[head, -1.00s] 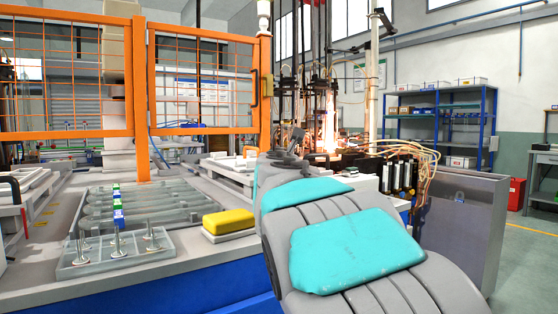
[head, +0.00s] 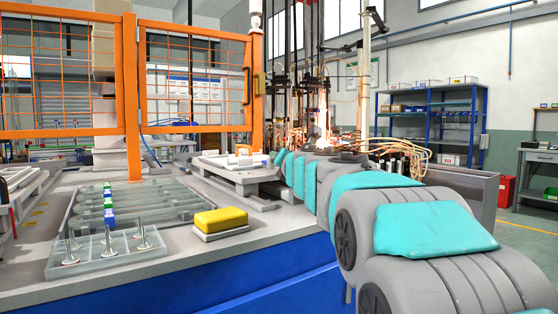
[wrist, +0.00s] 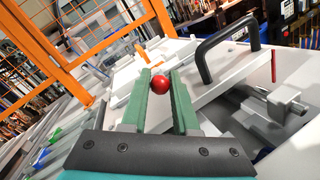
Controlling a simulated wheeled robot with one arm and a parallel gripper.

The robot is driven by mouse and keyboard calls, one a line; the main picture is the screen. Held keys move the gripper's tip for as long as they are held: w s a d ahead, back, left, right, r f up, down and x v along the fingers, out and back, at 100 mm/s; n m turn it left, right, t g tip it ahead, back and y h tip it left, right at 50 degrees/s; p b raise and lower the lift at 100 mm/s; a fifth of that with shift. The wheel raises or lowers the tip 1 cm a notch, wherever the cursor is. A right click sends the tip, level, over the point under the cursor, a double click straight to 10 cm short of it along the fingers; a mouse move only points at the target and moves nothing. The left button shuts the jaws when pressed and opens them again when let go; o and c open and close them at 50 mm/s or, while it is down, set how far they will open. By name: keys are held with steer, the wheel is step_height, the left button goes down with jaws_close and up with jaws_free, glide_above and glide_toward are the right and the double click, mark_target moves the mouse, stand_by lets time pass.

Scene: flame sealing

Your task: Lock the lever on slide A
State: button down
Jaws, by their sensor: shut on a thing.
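In the wrist view my gripper (wrist: 160,77) has its two green fingers closed on a red ball knob (wrist: 160,86), which I take to be the lever's knob. The lever's shaft is hidden behind the fingers. The knob sits over a pale slide plate (wrist: 209,101) with a black arched handle (wrist: 205,58). A slide (head: 236,172) stands at the middle of the bench in the head view, with my arm reaching to its right side. No label shows, so I cannot tell whether it is slide A. The lever's angle is not clear.
An orange mesh fence (head: 132,100) stands behind the bench. Burning flames (head: 322,105) are beyond my arm. A yellow sponge (head: 221,219) and a clear rack of glass tubes (head: 140,209) lie on the near bench. A metal clamp (wrist: 280,103) sits right of the fingers.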

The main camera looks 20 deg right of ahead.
stand_by(0.4)
steer(key=c, duration=0.7)
jaws_free()
steer(key=s+b, duration=0.1)
steer(key=s, duration=0.6)
steer(key=shift+s, duration=0.4)
